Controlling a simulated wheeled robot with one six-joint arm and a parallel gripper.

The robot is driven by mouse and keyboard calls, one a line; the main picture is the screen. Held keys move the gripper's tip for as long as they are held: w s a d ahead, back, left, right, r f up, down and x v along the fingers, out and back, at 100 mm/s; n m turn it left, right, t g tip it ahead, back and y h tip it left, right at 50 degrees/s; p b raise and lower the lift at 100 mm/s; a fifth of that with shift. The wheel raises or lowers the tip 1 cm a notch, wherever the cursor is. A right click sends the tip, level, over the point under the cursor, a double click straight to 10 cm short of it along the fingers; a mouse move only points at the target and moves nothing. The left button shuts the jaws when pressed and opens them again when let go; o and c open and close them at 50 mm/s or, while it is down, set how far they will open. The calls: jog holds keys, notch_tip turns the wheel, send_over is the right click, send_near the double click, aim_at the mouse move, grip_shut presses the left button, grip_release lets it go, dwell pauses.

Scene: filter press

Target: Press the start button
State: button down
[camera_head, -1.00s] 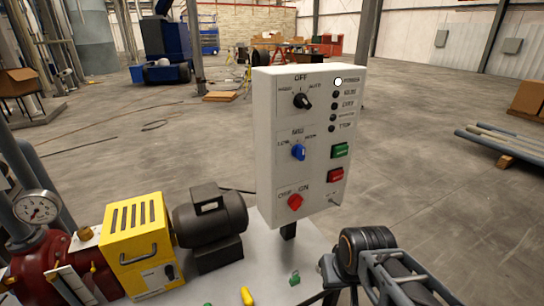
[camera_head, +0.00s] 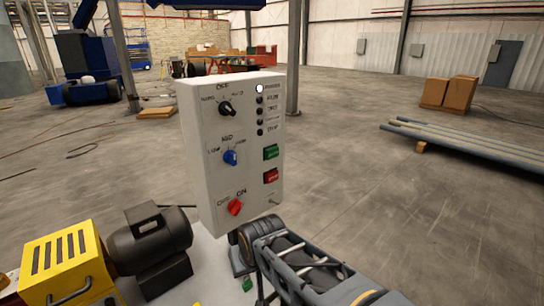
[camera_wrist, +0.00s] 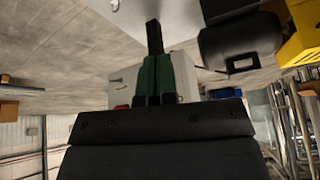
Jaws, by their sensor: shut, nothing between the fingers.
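The white control box (camera_head: 237,130) stands on a post, its face toward me in the head view. A green button (camera_head: 271,152) sits on the right of its face, above a red button (camera_head: 271,176); their labels are too small to read. My gripper (camera_wrist: 157,62) shows in the wrist view with its fingers together and empty. The box (camera_wrist: 185,80) appears upside down behind the fingers and is partly hidden by them. Contact with the box cannot be told.
A blue knob (camera_head: 231,157), a black knob (camera_head: 225,108) and a red knob (camera_head: 235,207) share the box face. A dark motor (camera_head: 150,247) and a yellow housing (camera_head: 62,264) stand to the left. Pipes (camera_head: 465,142) lie at the right; the floor between is clear.

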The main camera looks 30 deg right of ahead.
jog(key=w+d+r+m+t+h+b, duration=0.25)
jog(key=w+d+m+t, duration=0.4)
jog(key=w+d, duration=0.5)
jog(key=m+t+h+b, duration=0.2)
jog(key=m+t+h, duration=0.2)
jog(key=m+t, duration=0.4)
send_near(272, 153)
jog(key=d, duration=0.1)
jog(key=s+d+r+m+t+y+b, duration=0.1)
jog(key=s+d+m+t, duration=0.1)
jog(key=d+t, duration=0.3)
jog(key=shift+s+d+r+t+b, duration=0.35)
jog(key=shift+s+t+b, duration=0.1)
jog(key=shift+s, duration=0.4)
jog(key=w+a+p, duration=0.1)
jog(key=w, duration=0.7)
jog(key=shift+w+a+p, duration=0.3)
jog(key=shift+w, duration=0.1)
